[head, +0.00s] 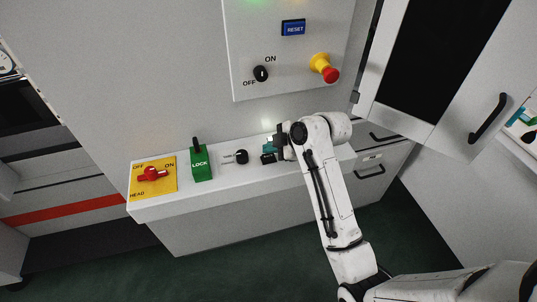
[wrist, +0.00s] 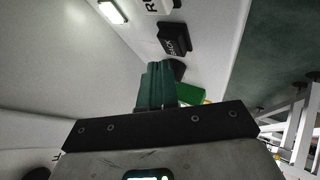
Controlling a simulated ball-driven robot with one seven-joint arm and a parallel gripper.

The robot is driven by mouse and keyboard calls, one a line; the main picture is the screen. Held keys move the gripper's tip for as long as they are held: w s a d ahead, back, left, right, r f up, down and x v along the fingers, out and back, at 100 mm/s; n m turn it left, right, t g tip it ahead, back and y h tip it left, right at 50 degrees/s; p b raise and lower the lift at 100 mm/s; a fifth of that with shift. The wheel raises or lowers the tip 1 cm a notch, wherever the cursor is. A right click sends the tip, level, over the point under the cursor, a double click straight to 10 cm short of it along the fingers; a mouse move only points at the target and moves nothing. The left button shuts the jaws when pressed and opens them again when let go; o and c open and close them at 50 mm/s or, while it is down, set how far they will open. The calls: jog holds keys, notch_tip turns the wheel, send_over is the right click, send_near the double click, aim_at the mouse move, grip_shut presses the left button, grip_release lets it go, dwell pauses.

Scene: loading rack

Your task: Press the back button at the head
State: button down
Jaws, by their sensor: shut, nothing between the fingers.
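The black back button (wrist: 174,39) is a square block with white lettering on the white ledge, just beyond my fingertips in the wrist view. In the head view a small black block (head: 268,158) sits beside my gripper, and its lettering is too small to read. My gripper (head: 270,146) hangs over the right part of the ledge. Its teal fingers (wrist: 157,66) are together and hold nothing. The fingertips look near the black button; whether they touch it I cannot tell.
A white button (wrist: 157,5) is beside the black one. The ledge (head: 222,178) also bears a black knob (head: 241,157), a green LOCK block (head: 200,164) and a yellow HEAD plate with a red switch (head: 153,174). A panel with RESET (head: 293,27) and a red stop knob (head: 331,75) is above.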

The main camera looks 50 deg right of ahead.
aim_at(271, 158)
notch_tip(271, 158, up, 5)
jog(key=p, duration=0.4)
dwell(1.0)
jog(key=s+a+f+m+g+b, duration=0.3)
jog(key=s+a+f+m+g, duration=0.15)
jog(key=s+a+f, duration=0.6)
jog(key=s+a+f+m+g, duration=0.2)
jog(key=s+m, duration=0.1)
jog(key=s, duration=0.4)
jog(key=s+a+f+m+g+h+b, duration=0.1)
jog(key=s+a+f+m, duration=0.1)
jog(key=s, duration=0.6)
jog(key=shift+a+f+m+g+b, duration=0.25)
jog(key=shift+f+m+g+b, duration=0.1)
jog(key=shift+f+m, duration=0.5)
jog(key=shift+r, duration=0.1)
